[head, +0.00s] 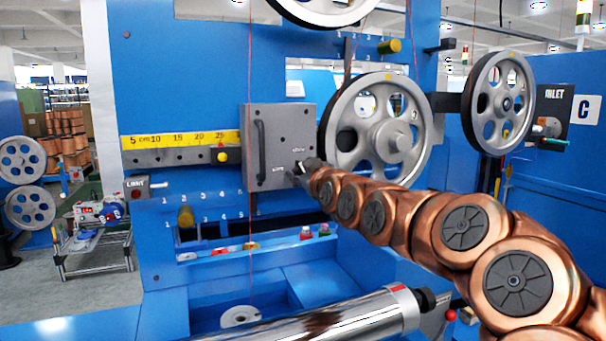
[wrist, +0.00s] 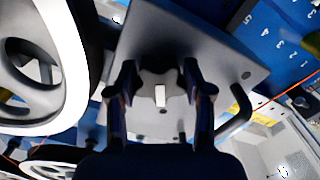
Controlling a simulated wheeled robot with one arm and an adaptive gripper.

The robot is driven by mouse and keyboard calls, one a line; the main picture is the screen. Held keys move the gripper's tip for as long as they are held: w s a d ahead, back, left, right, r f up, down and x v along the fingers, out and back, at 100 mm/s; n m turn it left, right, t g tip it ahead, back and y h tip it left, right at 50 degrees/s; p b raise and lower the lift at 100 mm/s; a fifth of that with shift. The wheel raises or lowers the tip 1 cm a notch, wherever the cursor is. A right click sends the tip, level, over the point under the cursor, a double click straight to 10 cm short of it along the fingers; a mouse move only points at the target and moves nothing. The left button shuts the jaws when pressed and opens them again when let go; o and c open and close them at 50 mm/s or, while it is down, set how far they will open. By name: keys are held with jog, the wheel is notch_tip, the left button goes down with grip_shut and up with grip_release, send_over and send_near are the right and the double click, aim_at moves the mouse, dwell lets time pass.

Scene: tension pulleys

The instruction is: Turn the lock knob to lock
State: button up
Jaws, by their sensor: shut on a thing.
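The lock knob (wrist: 160,96) is a grey, lobed knob with a white mark, on the face of a grey box (head: 262,135). In the wrist view the white mark runs up and down. My gripper (head: 301,169) is at the lower right of the box in the head view. In the wrist view my gripper (wrist: 160,82) has one dark finger on each side of the knob, shut on it. In the head view the knob is mostly hidden by my gripper, and the small labels beside it are hard to read.
A dark bar handle (head: 260,152) stands out on the left of the box. A large grey pulley (head: 345,175) is close on the right, behind my arm. A yellow scale (head: 180,139) with a slider knob (head: 221,157) is on the left. A shiny roller (head: 330,322) lies below.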

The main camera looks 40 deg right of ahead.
jog(key=m, duration=0.5)
jog(key=shift+m, duration=0.4)
dwell(0.3)
jog(key=o, duration=1.1)
jog(key=shift+s, duration=0.15)
jog(key=v, duration=0.7)
jog(key=shift+s, duration=0.1)
